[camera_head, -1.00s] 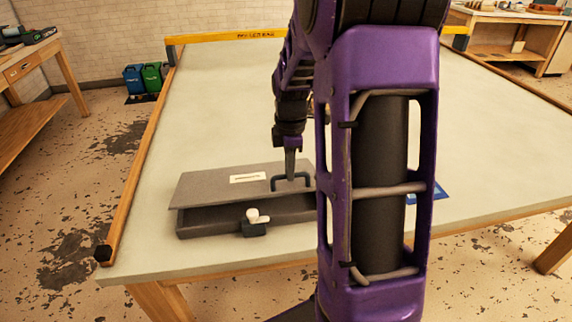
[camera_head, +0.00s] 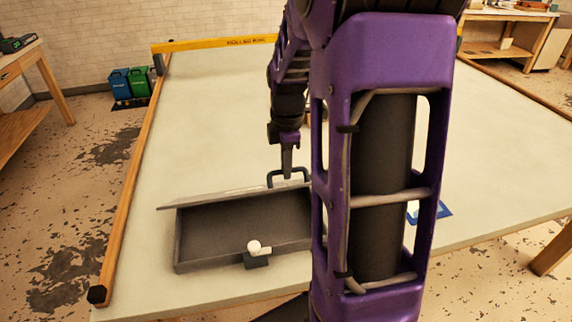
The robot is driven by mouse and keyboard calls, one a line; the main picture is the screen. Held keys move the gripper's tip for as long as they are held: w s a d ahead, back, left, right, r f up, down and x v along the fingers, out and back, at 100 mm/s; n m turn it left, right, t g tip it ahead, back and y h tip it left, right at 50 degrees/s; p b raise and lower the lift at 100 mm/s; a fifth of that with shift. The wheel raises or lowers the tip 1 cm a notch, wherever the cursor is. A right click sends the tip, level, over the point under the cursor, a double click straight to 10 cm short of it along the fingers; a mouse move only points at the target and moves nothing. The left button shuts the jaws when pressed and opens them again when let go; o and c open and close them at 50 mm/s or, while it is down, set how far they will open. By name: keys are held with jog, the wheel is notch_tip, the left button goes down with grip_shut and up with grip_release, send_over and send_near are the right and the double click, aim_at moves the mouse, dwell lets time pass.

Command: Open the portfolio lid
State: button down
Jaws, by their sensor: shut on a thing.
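The grey portfolio (camera_head: 181,240) is a shallow box near the table's front left, and its dark inside shows; no contents can be made out. Its lid (camera_head: 190,199) is raised and seen almost edge-on along the far side. A dark handle (camera_head: 306,171) stands up from the lid. My gripper (camera_head: 287,174) points down at the handle and is shut on it. A latch with a white knob (camera_head: 255,249) sits on the box's front wall. The right end of the box is hidden behind my purple arm.
The pale table (camera_head: 215,110) is clear behind and left of the box. Wooden rails (camera_head: 134,189) edge it. A blue-edged card (camera_head: 428,210) lies right of my arm. Blue and green bins (camera_head: 143,83) stand on the floor at the back left.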

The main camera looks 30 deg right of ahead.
jog(key=shift+w+f, duration=0.1)
jog(key=shift+f, duration=0.05)
jog(key=c, duration=0.8)
grip_release()
jog(key=shift+w, duration=0.15)
jog(key=shift+c, duration=0.2)
notch_tip(320, 180, up, 17)
jog(key=s, duration=0.1)
jog(key=shift+r+p, duration=0.2)
jog(key=shift+p, duration=0.15)
jog(key=shift+s+a+f, duration=0.1)
